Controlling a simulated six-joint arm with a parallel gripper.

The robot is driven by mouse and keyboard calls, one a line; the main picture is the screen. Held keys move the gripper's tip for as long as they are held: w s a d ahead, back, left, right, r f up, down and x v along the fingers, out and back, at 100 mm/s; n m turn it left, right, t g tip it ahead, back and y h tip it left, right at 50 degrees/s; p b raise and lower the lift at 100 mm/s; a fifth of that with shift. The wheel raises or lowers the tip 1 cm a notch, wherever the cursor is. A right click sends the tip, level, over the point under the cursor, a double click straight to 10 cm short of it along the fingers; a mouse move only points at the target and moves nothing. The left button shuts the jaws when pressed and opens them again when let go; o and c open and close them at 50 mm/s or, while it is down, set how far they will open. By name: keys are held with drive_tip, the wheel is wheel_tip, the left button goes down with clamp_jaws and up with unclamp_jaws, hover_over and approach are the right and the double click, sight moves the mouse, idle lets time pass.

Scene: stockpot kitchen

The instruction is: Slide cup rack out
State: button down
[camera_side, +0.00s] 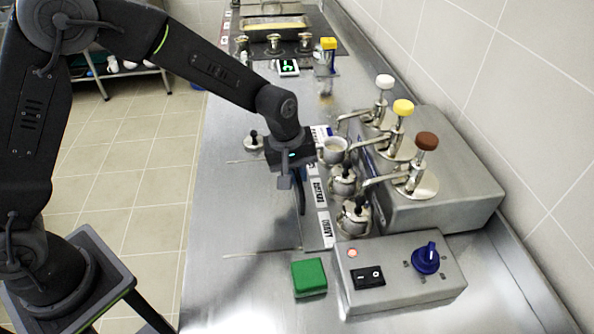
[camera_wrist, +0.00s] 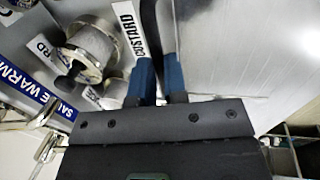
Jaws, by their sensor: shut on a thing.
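The cup rack (camera_side: 325,226) lies on the steel counter in front of the sauce warmer, with white labels along its edge. One label, reading CUSTARD (camera_wrist: 128,28), shows in the wrist view. Three metal cups (camera_side: 342,181) stand in a row along the rack, below the warmer's spouts. My gripper (camera_side: 299,190) is at the rack's left side, low over the counter, shut on the rack's dark handle (camera_side: 301,200). In the wrist view my gripper (camera_wrist: 158,78) shows blue finger parts beside the label; the exact grip is hard to see.
The sauce warmer (camera_side: 455,180), with white, yellow and brown pump knobs, stands right of the rack. A control box (camera_side: 398,278) with a blue dial and a green block (camera_side: 309,278) are in front. The counter left of the rack (camera_side: 240,210) is mostly clear.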

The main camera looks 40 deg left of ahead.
drive_tip(key=shift+a, duration=0.1)
idle(0.3)
drive_tip(key=s+a, duration=1.2)
drive_tip(key=shift+s+a, duration=0.15)
drive_tip(key=shift+s, duration=0.1)
drive_tip(key=c, duration=1.2)
unclamp_jaws()
drive_tip(key=shift+o, duration=0.2)
wheel_tip(320, 180, up, 14)
drive_tip(key=s+a, duration=0.2)
drive_tip(key=shift+f, duration=0.2)
drive_tip(key=s+d+r+m+t+y, duration=0.1)
drive_tip(key=s+r+m+t, duration=0.3)
drive_tip(key=s+m, duration=0.5)
drive_tip(key=shift+s+d+r+y, duration=0.3)
drive_tip(key=shift+s+d+r, duration=0.05)
drive_tip(key=shift+d+r, duration=0.05)
